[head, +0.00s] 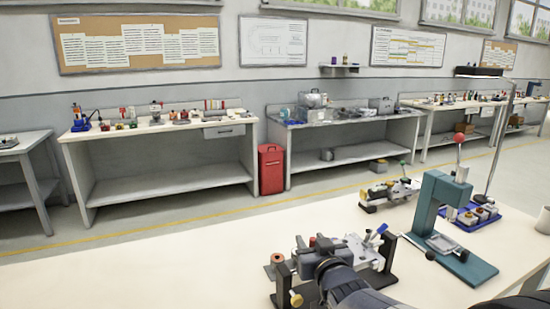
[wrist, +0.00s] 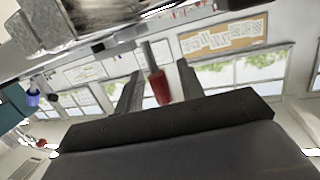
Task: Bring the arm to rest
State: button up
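My gripper (wrist: 159,72) shows in the wrist view with its two dark fingers spread apart. A red-ended grey lever (wrist: 160,88) stands between the fingers in that view, with visible gaps on both sides. In the head view my dark arm reaches up from the bottom edge to a metal clamping fixture (head: 365,252) on the near table. My gripper (head: 322,246) is close to the fixture's left part, and the fingertips are hard to make out there. Whether the gripper touches the fixture cannot be told.
The near table (head: 400,215) also bears a teal press (head: 432,205), a blue tray (head: 476,217) of small parts and a small machine (head: 388,193). A white cup (head: 544,221) stands at the right edge. A red bin (head: 271,170) stands between benches by the wall.

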jog(key=v, duration=0.9)
jog(key=x, duration=1)
jog(key=shift+w+f, duration=0.1)
jog(key=shift+w, duration=0.1)
jog(key=shift+s+a+n, duration=0.2)
jog(key=shift+s+n, duration=0.05)
jog(key=shift+n, duration=0.15)
jog(key=shift+s+a+n+t, duration=0.1)
jog(key=shift+a+n+t, duration=0.15)
jog(key=shift+n+t, duration=0.25)
jog(key=shift+s+d+p, duration=0.1)
jog(key=shift+s+p, duration=0.05)
jog(key=shift+p, duration=0.25)
